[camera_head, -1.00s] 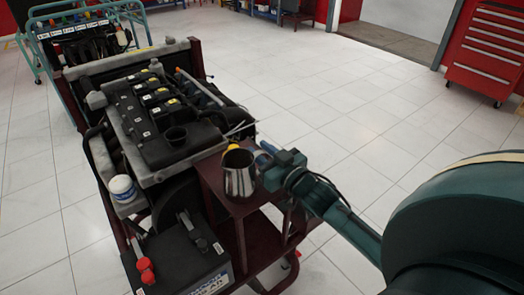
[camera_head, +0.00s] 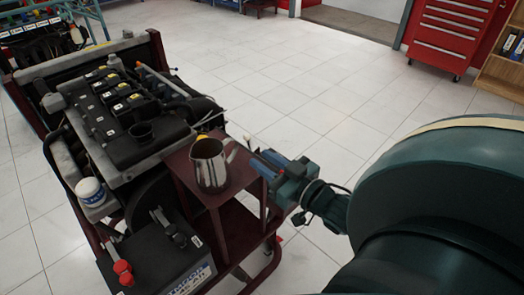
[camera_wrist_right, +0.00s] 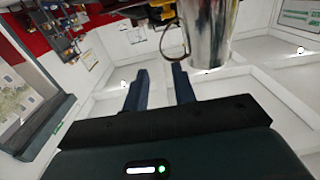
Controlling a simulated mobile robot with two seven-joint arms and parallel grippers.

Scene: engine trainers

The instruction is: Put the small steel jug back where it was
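The small steel jug (camera_head: 211,166) stands upright on the dark red shelf (camera_head: 243,178) of the engine trainer, beside the engine. It also shows at the top of the right wrist view (camera_wrist_right: 208,35), cut off by the frame edge. My right gripper (camera_head: 256,154) is just right of the jug, apart from it. In the right wrist view its two fingers (camera_wrist_right: 159,88) are spread with nothing between them. My left gripper is not in view.
The engine (camera_head: 130,115) is left of the shelf. A white tub (camera_head: 91,192) and a battery (camera_head: 165,255) with a red terminal clamp are at lower left. Open tiled floor (camera_head: 320,110) lies beyond, with a red tool cabinet (camera_head: 450,35) at the back right.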

